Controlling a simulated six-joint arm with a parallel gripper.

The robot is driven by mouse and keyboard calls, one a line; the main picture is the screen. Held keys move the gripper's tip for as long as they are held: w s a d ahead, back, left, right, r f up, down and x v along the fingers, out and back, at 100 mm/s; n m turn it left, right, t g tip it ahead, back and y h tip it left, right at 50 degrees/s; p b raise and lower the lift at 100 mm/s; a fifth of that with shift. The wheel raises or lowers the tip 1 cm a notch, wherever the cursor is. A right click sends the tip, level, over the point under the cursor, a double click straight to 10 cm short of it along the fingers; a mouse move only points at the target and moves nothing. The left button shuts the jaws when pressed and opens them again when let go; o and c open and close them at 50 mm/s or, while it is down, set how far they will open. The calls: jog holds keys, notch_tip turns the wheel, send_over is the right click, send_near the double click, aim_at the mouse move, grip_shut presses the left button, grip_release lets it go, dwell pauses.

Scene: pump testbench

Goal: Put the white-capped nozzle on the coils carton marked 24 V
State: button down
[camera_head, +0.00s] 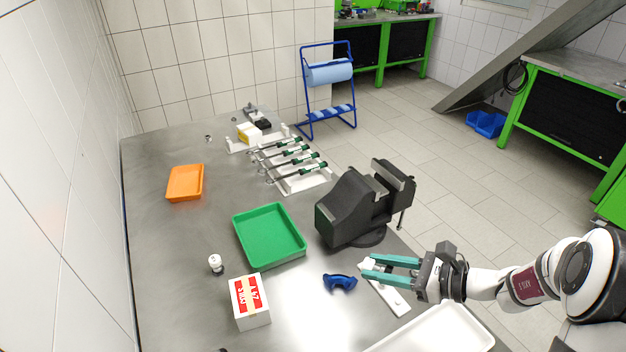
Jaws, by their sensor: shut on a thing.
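The coils carton (251,307), a white box with a red label reading 24 V, stands at the front left of the steel table. Its top looks bare. My gripper (370,268), with teal fingers, is at the right, near the table's right edge and well right of the carton. It is shut on a small white piece (365,263) at its fingertips. The fingers hide much of this piece, and I cannot tell for sure whether it is the white-capped nozzle. Another small white-topped piece (216,262) with a dark base stands upright behind and left of the carton.
A blue part (340,282) lies between the carton and my gripper. A green tray (270,236) and a black vise (360,208) stand behind. A white plate (392,299) lies below my gripper; a white tray (440,332) is in front. An orange tray (185,184) is farther back.

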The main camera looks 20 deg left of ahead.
jog(key=s+a+f+n+g, duration=0.3)
jog(key=f, duration=0.3)
send_over(305, 316)
jog(key=f, duration=0.6)
jog(key=shift+d+f, duration=0.25)
jog(key=shift+f, duration=0.1)
jog(key=shift+a+f, duration=0.15)
jog(key=shift+f, duration=0.95)
jog(key=shift+a+f, duration=0.15)
jog(key=shift+f, duration=0.95)
jog(key=shift+f, duration=0.1)
jog(key=c, duration=0.5)
grip_release()
jog(key=shift+c, duration=0.2)
